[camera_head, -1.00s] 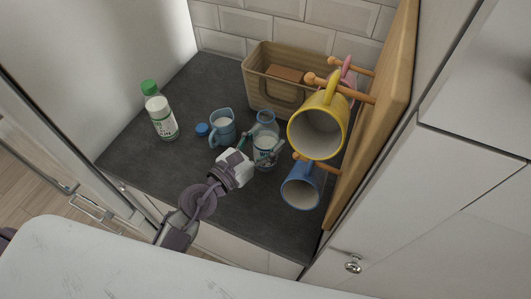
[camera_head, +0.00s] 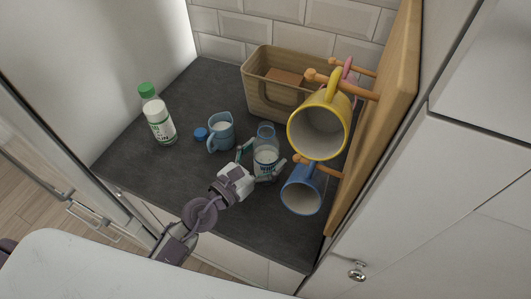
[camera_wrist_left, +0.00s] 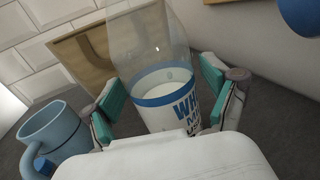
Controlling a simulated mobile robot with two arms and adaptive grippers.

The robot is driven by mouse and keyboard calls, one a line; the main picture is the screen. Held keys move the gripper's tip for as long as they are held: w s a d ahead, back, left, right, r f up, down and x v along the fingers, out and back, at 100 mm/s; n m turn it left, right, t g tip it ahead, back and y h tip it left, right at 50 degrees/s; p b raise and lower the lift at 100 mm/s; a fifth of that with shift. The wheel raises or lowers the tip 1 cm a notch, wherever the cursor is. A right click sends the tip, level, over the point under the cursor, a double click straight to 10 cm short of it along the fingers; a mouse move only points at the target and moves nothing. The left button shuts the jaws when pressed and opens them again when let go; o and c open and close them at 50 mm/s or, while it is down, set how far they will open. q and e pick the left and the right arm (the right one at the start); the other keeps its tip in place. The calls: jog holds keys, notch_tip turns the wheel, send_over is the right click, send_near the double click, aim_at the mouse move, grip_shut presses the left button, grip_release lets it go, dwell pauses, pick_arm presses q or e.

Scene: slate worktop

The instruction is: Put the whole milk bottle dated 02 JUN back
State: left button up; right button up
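The whole milk bottle (camera_head: 265,160) is clear, uncapped and part full, with a blue-lettered white label. It also shows in the left wrist view (camera_wrist_left: 168,95), where "WH", "MI" and "US" are readable; the date is not. A blue cap (camera_head: 200,134) lies to the left. A green-capped bottle (camera_head: 158,120) stands at the far left. My right gripper is not in view.
A tan bin (camera_head: 256,97) stands behind. A wooden mug rack (camera_head: 385,120) at right holds a yellow mug (camera_head: 345,128) and a blue mug (camera_head: 303,191) close to the bottle. The front-left slate worktop (camera_head: 135,170) is clear.

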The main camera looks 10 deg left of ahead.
pick_arm(q)
jog(key=shift+r, duration=0.2)
jog(key=shift+s+a+f, duration=0.15)
jog(key=shift+s, duration=0.15)
jog(key=b+v, duration=0.4)
jog(key=v, duration=0.6)
jog(key=shift+f+b, duration=0.1)
jog(key=shift+b, duration=0.2)
jog(key=shift+s+a+b, duration=0.2)
jog(key=shift+s+b, duration=0.1)
jog(key=shift+s, duration=0.2)
jog(key=shift+s+a+r, duration=0.1)
jog(key=shift+r, duration=0.15)
jog(key=shift+s, duration=0.1)
